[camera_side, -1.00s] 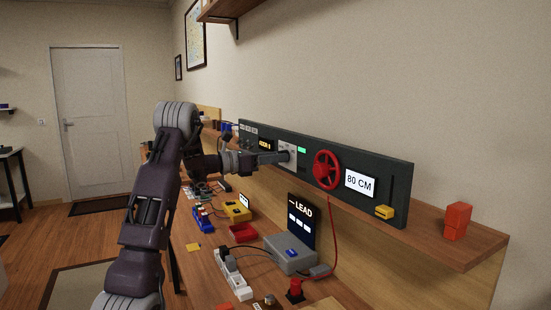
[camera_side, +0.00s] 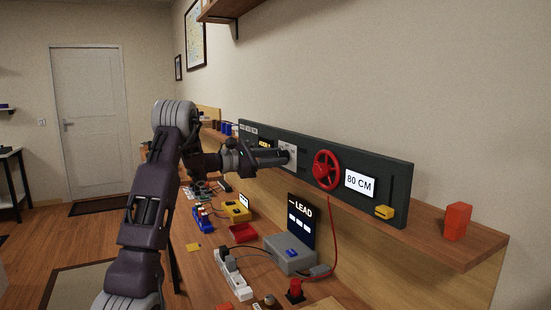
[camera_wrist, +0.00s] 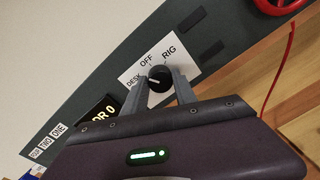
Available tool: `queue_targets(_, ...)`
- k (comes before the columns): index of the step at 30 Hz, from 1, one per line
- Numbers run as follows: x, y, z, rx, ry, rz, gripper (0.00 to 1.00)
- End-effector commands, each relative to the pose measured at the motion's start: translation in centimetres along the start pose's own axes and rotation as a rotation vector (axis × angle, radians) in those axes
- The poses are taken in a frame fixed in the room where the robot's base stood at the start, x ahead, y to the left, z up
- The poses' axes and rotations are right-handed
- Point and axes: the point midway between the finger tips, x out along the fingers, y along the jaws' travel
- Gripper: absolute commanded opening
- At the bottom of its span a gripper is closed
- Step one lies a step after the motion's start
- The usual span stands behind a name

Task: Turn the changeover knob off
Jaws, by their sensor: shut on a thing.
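The changeover knob (camera_wrist: 159,73) is a small black round knob on a white plate (camera_wrist: 188,62) marked DESK, OFF and RIG. Its pale pointer mark seems turned toward DESK, left of OFF, but it is small. My gripper (camera_wrist: 158,80) has one finger on each side of the knob and is shut on it. In the side view my gripper (camera_side: 287,154) reaches the dark panel (camera_side: 340,155) and hides the knob.
A red block (camera_side: 458,221) stands on the shelf. Below, the bench holds a grey box (camera_side: 291,254) and a power strip (camera_side: 232,275).

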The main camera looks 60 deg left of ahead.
Motion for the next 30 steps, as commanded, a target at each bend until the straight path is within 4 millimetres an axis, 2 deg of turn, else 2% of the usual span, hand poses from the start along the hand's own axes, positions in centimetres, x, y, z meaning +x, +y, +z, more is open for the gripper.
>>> queue_targets(15, -0.01, -0.02, 0.07, 0.397, 0.017, 0.001, 0.00)
queue_targets(30, -0.01, -0.03, 0.09, 0.526, 0.022, 0.002, 0.00)
